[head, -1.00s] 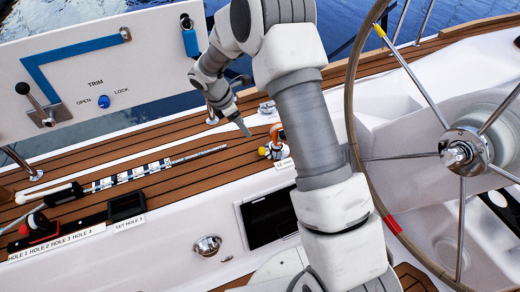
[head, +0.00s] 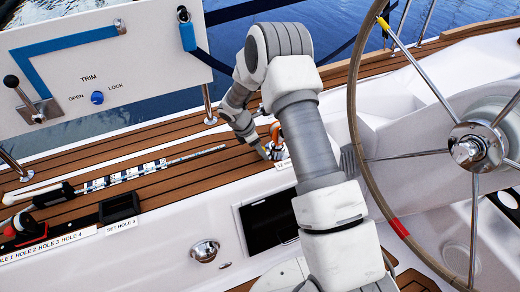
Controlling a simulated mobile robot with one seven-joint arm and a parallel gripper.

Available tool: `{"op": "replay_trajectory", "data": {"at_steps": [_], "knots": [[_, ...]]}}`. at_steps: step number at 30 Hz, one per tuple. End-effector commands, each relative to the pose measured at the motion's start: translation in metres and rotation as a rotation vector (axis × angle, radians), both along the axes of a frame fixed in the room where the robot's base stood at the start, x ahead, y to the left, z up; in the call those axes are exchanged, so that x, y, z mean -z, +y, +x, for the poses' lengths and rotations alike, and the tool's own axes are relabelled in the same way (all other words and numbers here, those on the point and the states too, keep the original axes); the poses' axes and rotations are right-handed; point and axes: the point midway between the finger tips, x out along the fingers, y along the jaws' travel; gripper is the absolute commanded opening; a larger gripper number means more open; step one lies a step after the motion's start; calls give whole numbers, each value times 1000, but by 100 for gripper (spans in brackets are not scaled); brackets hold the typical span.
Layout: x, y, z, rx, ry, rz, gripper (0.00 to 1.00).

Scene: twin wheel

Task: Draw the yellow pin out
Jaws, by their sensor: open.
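A small fitting (head: 277,147) with an orange part and pale metal parts stands on the teak deck near the middle of the head view, behind a small white label. A distinct yellow pin is not clear in this view; it may be hidden at this fitting. My gripper (head: 264,153) points down at the left side of the fitting, very close to it. I cannot tell whether it touches. The gripper is open, but its fingers are small here and the gap between them is hard to see.
The steering wheel (head: 402,226) stands at the right. A white panel (head: 150,62) with a trim lever is at upper left. A striped rod (head: 128,176) lies on the deck. A black-lined recess (head: 267,222) sits below the label.

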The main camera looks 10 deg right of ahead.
Motion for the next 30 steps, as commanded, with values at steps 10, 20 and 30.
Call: {"op": "replay_trajectory", "data": {"at_steps": [10, 20, 30], "knots": [[0, 0, 0, 1, 0, 0, 43], [0, 0, 0, 1, 0, 0, 0], [0, 0, 0, 1, 0, 0, 0]]}}
